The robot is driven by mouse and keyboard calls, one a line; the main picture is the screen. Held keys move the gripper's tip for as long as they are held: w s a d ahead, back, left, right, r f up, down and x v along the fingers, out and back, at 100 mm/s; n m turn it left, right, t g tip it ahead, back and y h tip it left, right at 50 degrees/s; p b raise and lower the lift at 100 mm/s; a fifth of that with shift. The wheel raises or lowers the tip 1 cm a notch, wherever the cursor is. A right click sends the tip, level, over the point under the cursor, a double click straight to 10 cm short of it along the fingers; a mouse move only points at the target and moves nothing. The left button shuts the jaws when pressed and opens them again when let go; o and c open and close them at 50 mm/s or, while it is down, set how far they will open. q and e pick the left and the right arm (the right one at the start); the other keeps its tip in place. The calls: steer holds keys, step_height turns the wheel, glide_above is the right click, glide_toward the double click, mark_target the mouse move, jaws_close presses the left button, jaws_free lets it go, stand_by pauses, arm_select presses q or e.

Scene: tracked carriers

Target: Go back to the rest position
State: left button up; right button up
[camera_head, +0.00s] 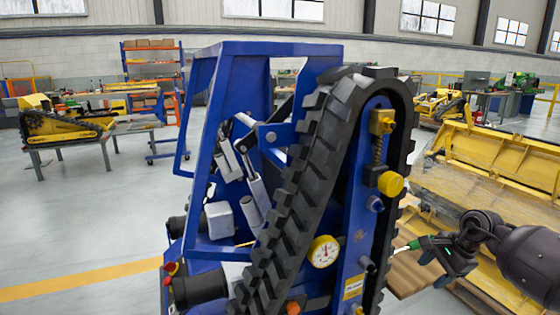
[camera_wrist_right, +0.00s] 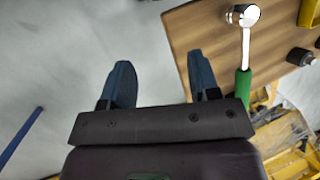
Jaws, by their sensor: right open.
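My right gripper (camera_head: 432,250) comes in from the right in the head view, beside the blue tracked carrier (camera_head: 225,100). In the right wrist view its two fingers (camera_wrist_right: 160,85) are spread apart with nothing between them. A tool with a green handle and a shiny round head (camera_wrist_right: 245,50) lies on a wooden top (camera_wrist_right: 200,30), to the right of the fingers and apart from them. My left gripper is not in view.
The carrier's black track (camera_head: 300,180) with a gauge (camera_head: 323,251) stands close in front. Yellow metal structures (camera_head: 500,155) lie at the right. A table with a yellow machine (camera_head: 60,125) stands at the back left. The grey floor at left is clear.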

steer(key=s+a+f+m+t+y, duration=0.35)
steer(key=s+a+m+y, duration=0.2)
steer(key=a+m, duration=0.3)
steer(key=s+a+f+m+t+y, duration=0.3)
steer(key=s+a+f+m+y, duration=0.15)
steer(key=s+a+m, duration=0.35)
arm_select(q)
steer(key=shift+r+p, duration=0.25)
steer(key=shift+p, duration=0.05)
arm_select(e)
steer(key=s+d+f+n+h, duration=0.2)
steer(key=s+f+n+h, duration=0.1)
steer(key=s+n, duration=0.4)
steer(key=s+d+f+n+t+h, duration=0.1)
steer(key=s+f+n+h, duration=0.3)
steer(key=n, duration=1)
steer(key=s+d+f+n+t+h, duration=0.1)
steer(key=s+d+f+n+h, duration=0.1)
steer(key=s+f+n+h, duration=0.2)
steer(key=s+n+h, duration=0.3)
steer(key=s+n, duration=0.4)
steer(key=shift+d, duration=0.3)
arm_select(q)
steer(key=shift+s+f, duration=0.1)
arm_select(e)
steer(key=shift+n, duration=0.35)
